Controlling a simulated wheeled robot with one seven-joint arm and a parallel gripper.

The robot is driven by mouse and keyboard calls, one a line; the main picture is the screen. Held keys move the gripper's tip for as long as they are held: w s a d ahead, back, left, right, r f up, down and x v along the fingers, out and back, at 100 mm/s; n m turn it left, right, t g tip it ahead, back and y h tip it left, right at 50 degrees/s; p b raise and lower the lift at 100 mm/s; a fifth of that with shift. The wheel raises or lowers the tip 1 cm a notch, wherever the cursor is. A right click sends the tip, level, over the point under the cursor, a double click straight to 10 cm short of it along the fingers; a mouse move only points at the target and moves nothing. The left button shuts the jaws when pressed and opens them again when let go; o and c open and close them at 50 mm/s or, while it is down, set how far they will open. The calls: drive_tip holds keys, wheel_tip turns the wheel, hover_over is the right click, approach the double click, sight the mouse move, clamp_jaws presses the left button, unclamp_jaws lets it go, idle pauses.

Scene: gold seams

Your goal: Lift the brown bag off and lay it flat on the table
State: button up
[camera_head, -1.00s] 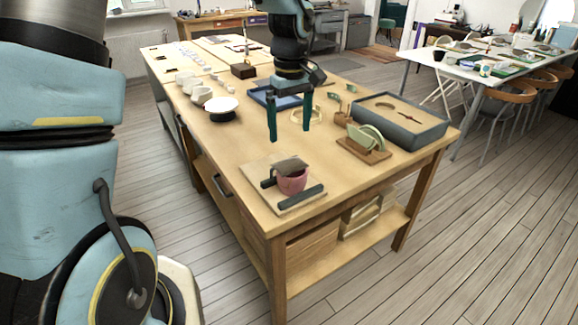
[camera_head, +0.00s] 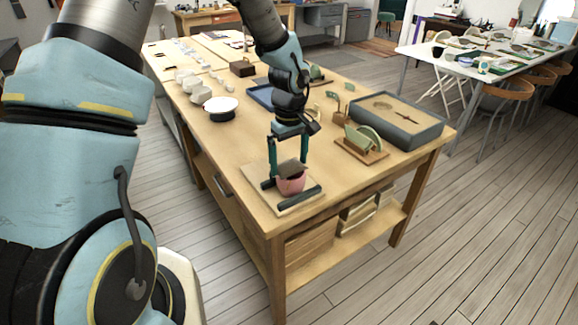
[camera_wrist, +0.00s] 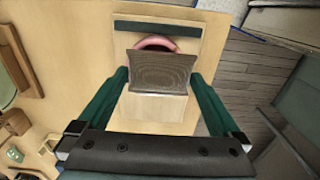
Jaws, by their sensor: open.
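The brown bag (camera_head: 292,169) is a small, dark brown, slightly bent piece lying over the top of a pink cup (camera_head: 291,185). In the wrist view the bag (camera_wrist: 160,72) shows fine curved lines, and the pink rim (camera_wrist: 156,43) peeks out beyond it. The cup stands on a pale board with dark bars on the wooden table (camera_head: 235,150). My gripper (camera_head: 288,172) is open, its two green fingers reaching down around the bag's sides.
A dark bar (camera_head: 300,197) lies along the board's front edge. A wooden rack with green discs (camera_head: 365,140) and a grey tray (camera_head: 400,120) stand to the right. Bare tabletop lies left of the board.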

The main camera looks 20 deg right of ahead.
drive_tip(key=shift+c, duration=0.2)
drive_tip(key=c, duration=1.2)
drive_tip(key=shift+c, duration=0.2)
